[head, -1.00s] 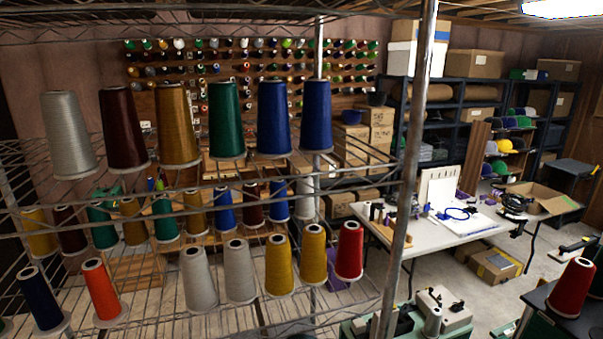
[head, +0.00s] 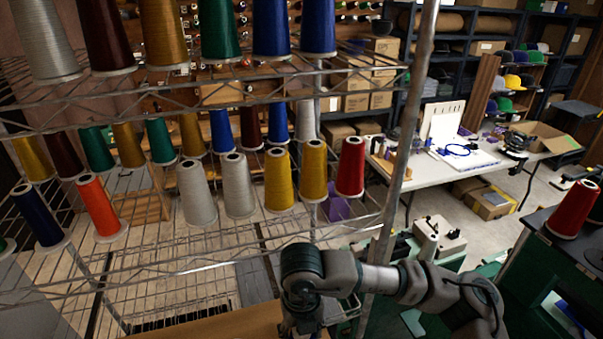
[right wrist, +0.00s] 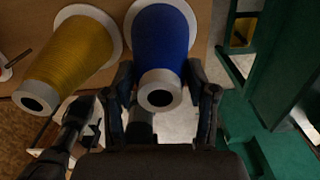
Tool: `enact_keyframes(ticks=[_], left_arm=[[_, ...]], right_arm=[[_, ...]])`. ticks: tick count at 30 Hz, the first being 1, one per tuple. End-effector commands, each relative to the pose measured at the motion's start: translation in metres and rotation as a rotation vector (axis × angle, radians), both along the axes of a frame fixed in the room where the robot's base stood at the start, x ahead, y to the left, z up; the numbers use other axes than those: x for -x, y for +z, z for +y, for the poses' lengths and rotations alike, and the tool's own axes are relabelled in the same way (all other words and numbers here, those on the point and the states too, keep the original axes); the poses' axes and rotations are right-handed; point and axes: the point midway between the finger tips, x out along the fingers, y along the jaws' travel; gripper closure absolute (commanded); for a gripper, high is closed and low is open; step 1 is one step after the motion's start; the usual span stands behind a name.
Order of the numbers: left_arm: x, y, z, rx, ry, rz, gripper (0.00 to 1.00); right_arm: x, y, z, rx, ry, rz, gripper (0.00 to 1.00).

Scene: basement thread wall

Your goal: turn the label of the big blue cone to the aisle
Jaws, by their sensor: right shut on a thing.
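In the right wrist view a big blue cone (right wrist: 160,45) lies between the fingers of my right gripper (right wrist: 163,108). The gripper is shut on it, near its narrow end with the pale ring and dark hole. No label shows on the visible blue side. In the head view my right arm reaches in low, and its gripper is cut off at the bottom edge. A dark jointed part (right wrist: 75,115) at the lower left of the wrist view looks like my left gripper; its jaws cannot be made out.
A yellow cone (right wrist: 67,62) stands close beside the blue one on a brown surface. A wire rack (head: 200,264) holds several cones, including blue ones (head: 318,25) on its upper shelf. A rack post (head: 408,130) rises near my arm. A white table (head: 425,180) stands behind.

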Motion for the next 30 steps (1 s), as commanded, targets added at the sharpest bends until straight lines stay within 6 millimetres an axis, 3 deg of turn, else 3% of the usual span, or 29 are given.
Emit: enact_keyframes(ticks=[24,25,28,30], left_arm=[[0.0013,-0.0078,0.0,0.001,0.0,0.002,0.19],[0.0013,-0.0078,0.0,0.001,0.0,0.002,0.19],[0.0013,-0.0079,-0.0001,0.001,0.0,0.002,0.19],[0.0012,-0.0079,0.0,0.001,0.0,0.002,0.19]], right_arm=[[-0.0002,-0.0043,0.0,0.0,-0.003,0.0,0.79],[-0.0002,-0.0044,0.0,0.0,-0.003,0.001,0.41],[-0.0001,-0.0045,0.0,0.0,-0.003,0.001,0.16],[-0.0001,-0.0044,0.0,0.0,-0.003,0.001,0.14]])
